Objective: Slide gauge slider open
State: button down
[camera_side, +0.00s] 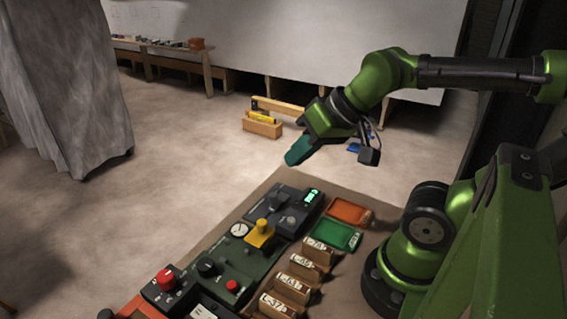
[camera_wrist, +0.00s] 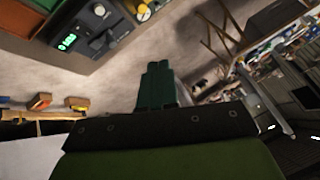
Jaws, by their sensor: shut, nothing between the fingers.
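A row of instrument modules sits on the bench. My gripper (camera_side: 296,156) is shut and empty, in the air above and beyond the far end of the modules, touching nothing. Its teal fingers (camera_wrist: 157,84) are together in the wrist view.
An orange tray (camera_side: 349,210) and a green tray (camera_side: 338,235) lie right of the modules. Several labelled wooden blocks (camera_side: 305,268) stand in front of them. A red knob (camera_side: 166,279) is at the near left. The air above the modules is clear.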

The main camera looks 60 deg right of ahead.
aim_at(273, 194)
jog(key=c, duration=1.6)
grip_release()
jog(key=shift+f, duration=0.1)
jog(key=shift+o, duration=1)
jog(key=shift+w+f+g, duration=0.15)
jog(key=shift+f+g, duration=0.15)
jog(key=shift+f, duration=0.05)
jog(key=o, duration=0.5)
jog(key=w+d+f+g, duration=0.1)
jog(key=w, duration=0.2)
jog(key=w+d+f+m+g, duration=0.1)
jog(key=w+d+g, duration=0.1)
jog(key=w+d+f+m+g+h, duration=0.1)
jog(key=w+d, duration=0.1)
jog(key=w, duration=0.1)
jog(key=shift+w+d, duration=0.15)
jog(key=shift+w, duration=0.2)
jog(key=shift+c, duration=0.2)
jog(key=w+d+m+g+h, duration=0.1)
jog(key=w+d+m+g, duration=0.2)
jog(key=d, duration=0.1)
jog(key=f, duration=1.6)
jog(key=shift+a+f, duration=0.2)
jog(key=shift+f, duration=0.15)
grip_shut()
